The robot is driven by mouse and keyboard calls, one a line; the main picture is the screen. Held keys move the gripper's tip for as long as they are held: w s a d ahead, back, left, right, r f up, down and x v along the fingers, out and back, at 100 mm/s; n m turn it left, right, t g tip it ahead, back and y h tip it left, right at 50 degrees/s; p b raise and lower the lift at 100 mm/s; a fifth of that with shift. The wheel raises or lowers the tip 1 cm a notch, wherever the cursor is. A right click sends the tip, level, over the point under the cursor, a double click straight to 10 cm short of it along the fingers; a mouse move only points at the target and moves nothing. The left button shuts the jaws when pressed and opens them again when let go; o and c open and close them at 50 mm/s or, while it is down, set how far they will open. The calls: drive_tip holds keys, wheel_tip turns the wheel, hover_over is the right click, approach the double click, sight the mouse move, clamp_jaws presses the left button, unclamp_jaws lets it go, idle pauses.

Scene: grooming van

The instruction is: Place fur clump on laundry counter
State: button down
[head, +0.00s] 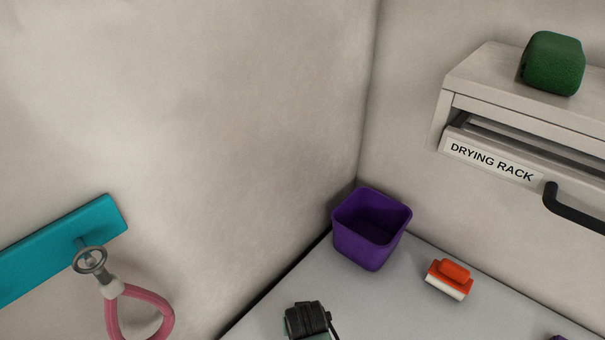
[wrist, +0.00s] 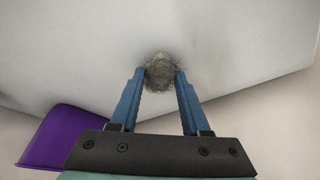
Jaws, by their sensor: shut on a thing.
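The fur clump (wrist: 159,74) is a small grey-brown fuzzy tuft. In the wrist view it sits between the blue fingertips of my gripper (wrist: 160,78), which is shut on it. A pale flat surface (wrist: 70,60) lies behind the clump; I cannot tell whether the clump touches it. In the head view a light grey counter top (head: 400,295) fills the lower middle, in the corner of the walls. The fur clump does not show in the head view.
A purple bin (head: 372,228) stands at the counter's back corner; it also shows in the wrist view (wrist: 60,138). An orange and white brush (head: 449,279) lies to its right. A drying rack (head: 490,160) with a green block (head: 552,63) is above. A pink loop (head: 140,325) hangs left.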

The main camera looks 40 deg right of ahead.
drive_tip(key=shift+f, duration=0.2)
drive_tip(key=shift+c, duration=1.9)
unclamp_jaws()
drive_tip(key=shift+r, duration=0.1)
drive_tip(key=v, duration=1.2)
drive_tip(key=shift+r, duration=0.1)
